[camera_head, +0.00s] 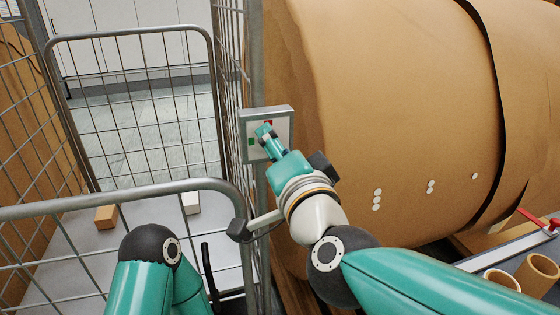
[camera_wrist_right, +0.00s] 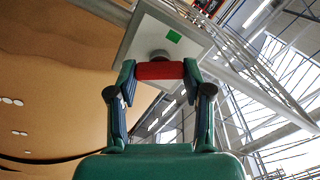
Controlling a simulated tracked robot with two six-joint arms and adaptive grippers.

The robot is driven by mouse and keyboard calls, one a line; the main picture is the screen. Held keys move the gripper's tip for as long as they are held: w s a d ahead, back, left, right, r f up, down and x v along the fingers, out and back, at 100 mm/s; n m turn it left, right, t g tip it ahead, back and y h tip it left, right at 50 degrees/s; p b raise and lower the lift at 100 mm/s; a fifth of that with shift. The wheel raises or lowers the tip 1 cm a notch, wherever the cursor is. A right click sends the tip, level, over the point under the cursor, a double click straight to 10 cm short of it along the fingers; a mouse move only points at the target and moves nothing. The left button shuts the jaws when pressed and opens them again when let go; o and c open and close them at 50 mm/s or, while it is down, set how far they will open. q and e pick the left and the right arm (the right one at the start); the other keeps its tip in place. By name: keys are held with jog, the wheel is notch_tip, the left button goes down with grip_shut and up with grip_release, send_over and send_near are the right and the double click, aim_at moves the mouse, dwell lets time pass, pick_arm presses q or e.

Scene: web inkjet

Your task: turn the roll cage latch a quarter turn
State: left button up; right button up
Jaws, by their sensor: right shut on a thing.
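The latch is a pale square plate (camera_head: 283,122) on the cage's corner post, with a green mark (camera_head: 251,142) at its left. In the right wrist view the plate (camera_wrist_right: 139,42) looks tilted, its green square (camera_wrist_right: 174,37) just beyond a red handle (camera_wrist_right: 160,71) on a short grey hub. My right gripper (camera_wrist_right: 160,76) is shut on the red handle, one finger at each end. In the head view this gripper (camera_head: 264,133) covers most of the plate's middle; a bit of red shows above it, and I cannot tell if that is handle or mark.
The wire roll cage (camera_head: 135,188) fills the left, with an orange-brown block (camera_head: 106,217) and a white block (camera_head: 191,203) inside. A large brown paper roll (camera_head: 390,110) stands close on the right. Cardboard cores (camera_head: 538,272) and a red-handled tool (camera_head: 535,218) lie at lower right.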

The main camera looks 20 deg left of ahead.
jog(key=shift+w+d+m+b, duration=0.1)
jog(key=shift+m+b, duration=0.7)
jog(key=shift+m, duration=0.8)
jog(key=shift+w+d+m+b, duration=0.1)
jog(key=shift+m+b, duration=0.65)
jog(key=shift+m, duration=0.85)
jog(key=shift+f, duration=0.1)
jog(key=o, duration=1.2)
jog(key=shift+w+f, duration=0.1)
jog(key=shift+c, duration=0.2)
jog(key=shift+a, duration=0.1)
jog(key=shift+s, duration=0.2)
